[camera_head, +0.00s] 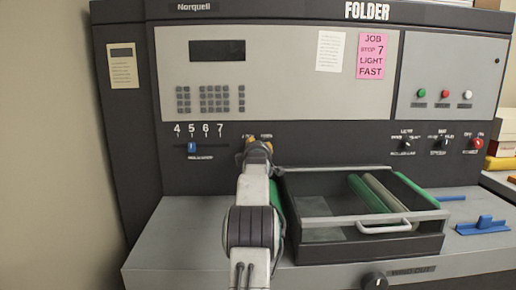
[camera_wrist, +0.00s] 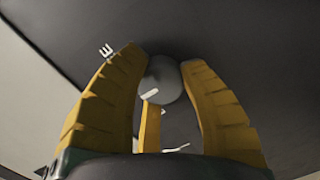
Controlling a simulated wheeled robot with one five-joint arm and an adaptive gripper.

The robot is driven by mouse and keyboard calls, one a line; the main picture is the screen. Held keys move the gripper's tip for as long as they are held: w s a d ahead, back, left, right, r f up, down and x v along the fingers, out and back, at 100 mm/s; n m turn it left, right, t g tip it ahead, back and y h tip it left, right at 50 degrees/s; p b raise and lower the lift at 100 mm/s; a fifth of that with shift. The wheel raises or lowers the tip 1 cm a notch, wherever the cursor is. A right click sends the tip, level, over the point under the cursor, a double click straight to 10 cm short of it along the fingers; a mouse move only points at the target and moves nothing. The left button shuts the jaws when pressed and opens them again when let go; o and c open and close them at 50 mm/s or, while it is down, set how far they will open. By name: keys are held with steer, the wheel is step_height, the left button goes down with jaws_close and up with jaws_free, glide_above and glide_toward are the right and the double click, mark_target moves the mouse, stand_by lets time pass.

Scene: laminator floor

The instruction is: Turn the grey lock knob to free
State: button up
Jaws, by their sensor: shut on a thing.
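The grey lock knob (camera_wrist: 165,80) is round and sits on the dark panel between my two yellow fingertips in the wrist view. My gripper (camera_wrist: 163,66) is shut on it, one finger on each side. A pale mark shows on the knob's lower left edge; which setting it points to I cannot tell. Part of a white label (camera_wrist: 106,51) shows left of the fingers. In the head view my gripper (camera_head: 258,147) is at the dark panel of the folder (camera_head: 330,140), below small labels, and hides the knob.
A slider with a blue handle (camera_head: 192,147) is left of my gripper. An open tray (camera_head: 300,214) with green and grey rollers juts out close on the right. Further right are two black knobs and a red knob (camera_head: 477,143). A pink note (camera_head: 370,56) reads "JOB STOP 7 LIGHT FAST".

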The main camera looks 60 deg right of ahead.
steer(key=o, duration=1.2)
steer(key=v, duration=1.1)
steer(key=shift+s+a, duration=0.2)
steer(key=shift+a, duration=0.2)
